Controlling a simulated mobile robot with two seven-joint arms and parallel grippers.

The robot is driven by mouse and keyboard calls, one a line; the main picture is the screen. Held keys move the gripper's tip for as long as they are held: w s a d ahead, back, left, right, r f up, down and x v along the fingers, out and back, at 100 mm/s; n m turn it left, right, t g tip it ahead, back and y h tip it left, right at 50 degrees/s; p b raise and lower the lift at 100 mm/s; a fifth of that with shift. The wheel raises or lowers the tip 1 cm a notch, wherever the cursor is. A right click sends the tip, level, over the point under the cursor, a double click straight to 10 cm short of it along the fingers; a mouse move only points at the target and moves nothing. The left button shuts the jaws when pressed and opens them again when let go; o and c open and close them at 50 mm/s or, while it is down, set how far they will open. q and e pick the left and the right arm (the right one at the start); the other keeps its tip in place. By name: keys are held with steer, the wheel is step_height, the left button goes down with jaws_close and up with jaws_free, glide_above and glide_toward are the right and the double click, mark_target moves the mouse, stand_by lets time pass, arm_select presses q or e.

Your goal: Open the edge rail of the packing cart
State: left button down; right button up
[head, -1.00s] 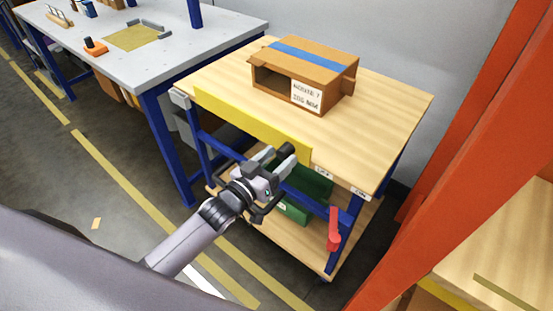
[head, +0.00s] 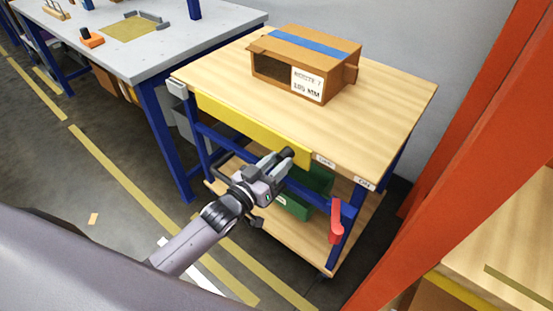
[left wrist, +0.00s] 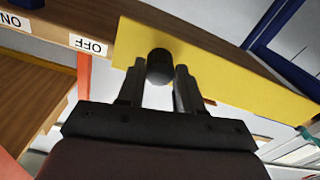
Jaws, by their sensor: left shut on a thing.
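The packing cart (head: 395,110) has a pale wooden top on a blue frame. Its yellow edge rail (head: 240,121) lies along the front edge, with its upper edge about level with the top. The rail also fills much of the left wrist view (left wrist: 225,75). A dark round knob (left wrist: 160,66) sits on the rail near its right end. My left gripper (head: 280,162) is shut on this knob, with one finger on each side of it (left wrist: 158,85). My right gripper is not in view.
An open brown carton (head: 305,62) with blue tape stands on the cart top. A red handle (head: 336,222) hangs at the cart's front right leg. A green bin (head: 293,205) is on the lower shelf. An orange post (head: 450,150) stands close on the right. A grey workbench (head: 190,45) is at left.

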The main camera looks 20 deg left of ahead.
arm_select(q)
steer(key=shift+f, duration=0.3)
steer(key=c, duration=0.7)
jaws_free()
steer(key=shift+c, duration=0.2)
steer(key=shift+r, duration=0.1)
steer(key=shift+s+a, duration=0.2)
steer(key=shift+s, duration=0.25)
steer(key=v, duration=0.6)
steer(key=shift+p, duration=0.45)
steer(key=shift+s, duration=0.15)
